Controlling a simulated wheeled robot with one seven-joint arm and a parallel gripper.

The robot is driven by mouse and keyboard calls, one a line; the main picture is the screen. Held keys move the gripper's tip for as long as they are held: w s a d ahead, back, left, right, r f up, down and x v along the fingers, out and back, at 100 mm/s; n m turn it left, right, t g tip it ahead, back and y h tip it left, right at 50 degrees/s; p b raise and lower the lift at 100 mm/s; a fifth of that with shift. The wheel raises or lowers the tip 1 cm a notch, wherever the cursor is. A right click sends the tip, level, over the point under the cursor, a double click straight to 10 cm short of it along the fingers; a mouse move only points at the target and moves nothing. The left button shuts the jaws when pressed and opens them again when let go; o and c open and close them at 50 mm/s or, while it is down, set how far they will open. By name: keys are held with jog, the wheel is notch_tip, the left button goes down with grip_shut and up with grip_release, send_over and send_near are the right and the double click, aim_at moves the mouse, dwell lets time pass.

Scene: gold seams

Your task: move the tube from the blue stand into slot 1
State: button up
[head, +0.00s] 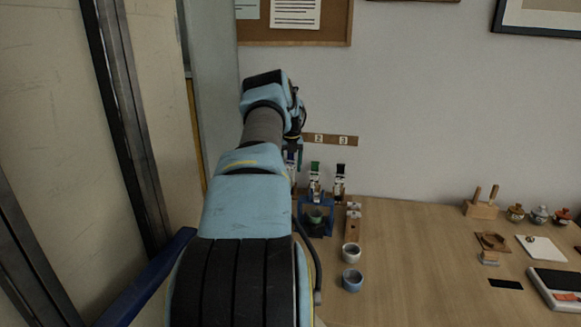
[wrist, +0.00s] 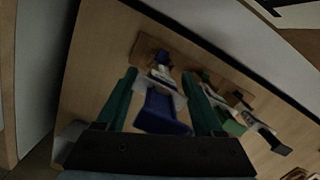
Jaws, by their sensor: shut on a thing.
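My gripper shows in the wrist view (wrist: 160,88), its two green fingers on either side of a blue-ended piece with a white part (wrist: 162,118), which I take to be the tube. It is shut on this piece. In the head view my arm hides most of the gripper, and only a bit of blue and white shows beside it. The blue stand (head: 329,218) is on the table just right of my arm, with a dark cup-like thing with a greenish inside at it.
Right of the held piece stand a green-topped piece (head: 315,168) and a dark-topped piece (head: 340,169), close together. A wooden block (head: 352,226) and two cups (head: 351,252) (head: 352,280) are nearer. The table's middle is clear; small pots (head: 539,215) stand far right.

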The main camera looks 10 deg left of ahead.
jog(key=shift+f+b, duration=0.85)
jog(key=shift+f, duration=0.9)
dwell(1.5)
jog(key=o, duration=1.5)
jog(key=shift+c, duration=1.3)
notch_tip(320, 180, up, 13)
jog(key=s+p, duration=0.1)
jog(key=p, duration=0.6)
jog(key=shift+s+d, duration=0.25)
jog(key=shift+d, duration=0.1)
notch_tip(320, 180, up, 11)
jog(key=s+b, duration=0.1)
jog(key=b, duration=0.2)
jog(key=shift+s+d+f+b, duration=0.2)
jog(key=shift+d+b, duration=0.1)
jog(key=shift+b, duration=0.1)
